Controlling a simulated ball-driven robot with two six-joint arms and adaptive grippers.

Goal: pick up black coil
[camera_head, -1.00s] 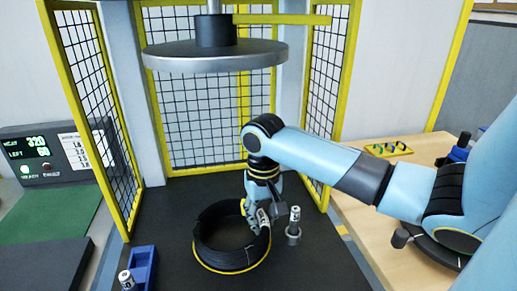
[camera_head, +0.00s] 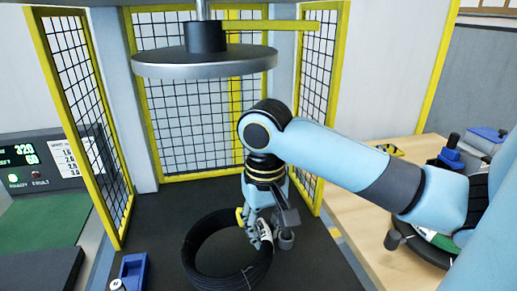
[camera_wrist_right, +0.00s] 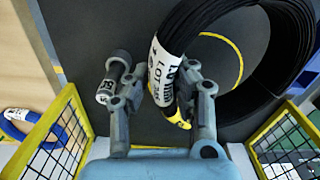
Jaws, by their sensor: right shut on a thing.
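The black coil (camera_head: 195,262) is a thick ring of dark cable with a white label. It stands above the dark platform in the lower middle of the head view. My right gripper (camera_head: 257,232) is shut on the coil's back right side, near the label. In the right wrist view the coil (camera_wrist_right: 272,85) passes between the fingers of my right gripper (camera_wrist_right: 165,88), with its white lot label facing the camera. A yellow ring mark shows on the platform inside and beside the coil there. My left gripper is not in view.
A grey press disc (camera_head: 205,63) hangs above the platform. Yellow-framed mesh guards (camera_head: 85,110) enclose the sides and back. A blue bin (camera_head: 133,270) is at lower left. A wooden table (camera_head: 365,215) is at right.

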